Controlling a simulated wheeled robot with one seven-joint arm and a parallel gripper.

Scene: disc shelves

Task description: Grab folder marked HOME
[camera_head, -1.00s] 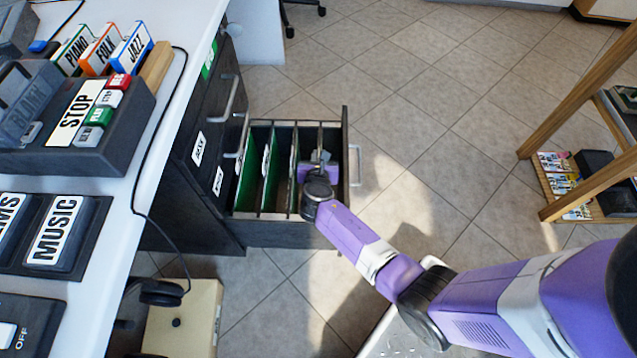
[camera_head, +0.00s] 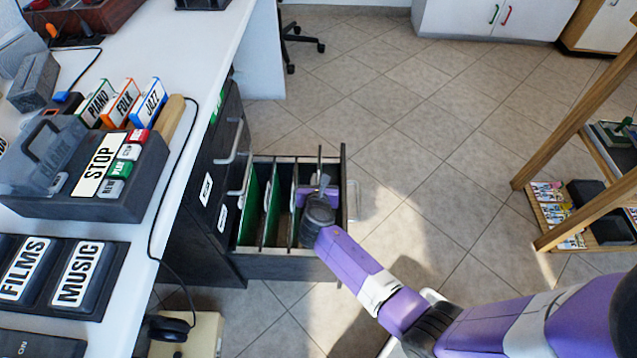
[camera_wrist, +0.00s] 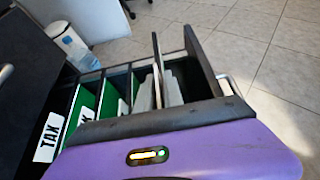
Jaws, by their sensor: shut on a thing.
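The open drawer (camera_head: 290,267) holds several hanging folders, some with green faces. My gripper (camera_head: 320,190) is over the right part of the drawer, shut on a thin dark folder (camera_head: 320,158). This folder stands upright, its far edge a little above the drawer's rim. In the wrist view the held folder (camera_wrist: 157,68) rises between the pale fingers. I cannot read its label, so I cannot tell whether it is marked HOME. A TAX label (camera_wrist: 48,137) shows on a green folder at the left; another label beside it is mostly hidden.
The drawer belongs to a dark cabinet (camera_head: 204,190) beside the white desk (camera_head: 215,60). A wooden shelf rack (camera_head: 570,130) stands at the right. A beige box (camera_head: 205,335) is on the floor in front of the cabinet. Tiled floor between drawer and rack is clear.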

